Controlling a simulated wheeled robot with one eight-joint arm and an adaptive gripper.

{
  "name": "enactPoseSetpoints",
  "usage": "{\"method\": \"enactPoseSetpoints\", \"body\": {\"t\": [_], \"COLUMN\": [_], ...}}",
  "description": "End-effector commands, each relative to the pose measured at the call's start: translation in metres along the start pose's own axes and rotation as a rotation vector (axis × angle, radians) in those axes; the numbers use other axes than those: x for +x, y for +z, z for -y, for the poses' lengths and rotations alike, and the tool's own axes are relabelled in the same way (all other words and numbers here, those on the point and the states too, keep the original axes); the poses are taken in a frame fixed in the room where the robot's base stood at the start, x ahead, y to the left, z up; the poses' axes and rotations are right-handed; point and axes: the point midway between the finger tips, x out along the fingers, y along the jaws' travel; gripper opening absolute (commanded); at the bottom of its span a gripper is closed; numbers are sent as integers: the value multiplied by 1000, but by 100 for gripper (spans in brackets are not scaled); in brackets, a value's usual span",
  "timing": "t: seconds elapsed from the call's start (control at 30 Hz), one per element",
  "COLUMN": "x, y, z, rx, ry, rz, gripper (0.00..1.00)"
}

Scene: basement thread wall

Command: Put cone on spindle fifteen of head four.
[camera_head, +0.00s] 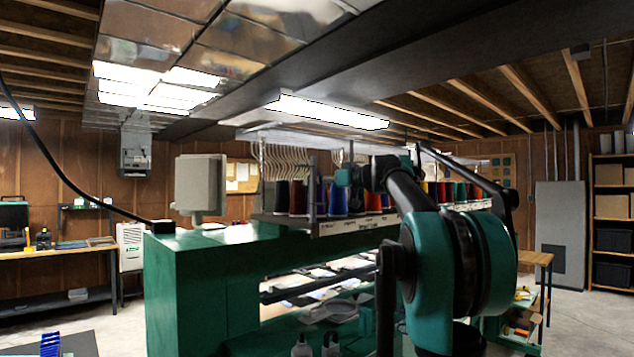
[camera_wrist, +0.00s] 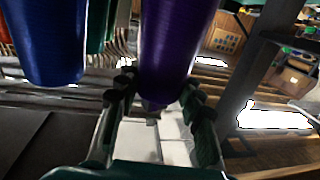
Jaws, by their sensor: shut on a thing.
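A deep purple thread cone (camera_wrist: 176,45) fills the top middle of the wrist view. My gripper (camera_wrist: 158,98) is shut on it near its lower visible end, one finger on each side. In the head view my gripper's end is small and mostly hidden by my arm beside the thread rack (camera_head: 330,228). A row of cones stands on this rack, among them a blue cone (camera_head: 338,199) and a purple one (camera_head: 317,196). The blue cone also shows in the wrist view (camera_wrist: 48,40), left of the purple cone and apart from it. Spindle and head numbers are not readable.
A green machine body (camera_head: 200,285) stands below the rack. A grey box (camera_head: 201,184) sits on its left end. More cones (camera_head: 455,191) stand farther right, partly behind my arm. A workbench (camera_head: 60,250) is at the left and a shelf (camera_head: 612,210) at the right.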

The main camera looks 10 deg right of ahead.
Motion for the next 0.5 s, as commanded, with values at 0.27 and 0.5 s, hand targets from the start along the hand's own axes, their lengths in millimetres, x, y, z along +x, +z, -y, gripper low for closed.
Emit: {"method": "enactPoseSetpoints", "body": {"t": [0.27, 0.5], "x": [0, 0], "y": [2, 2], "z": [0, 0], "rx": [0, 0], "ry": [0, 0], "rz": [0, 0], "gripper": [43, 61]}}
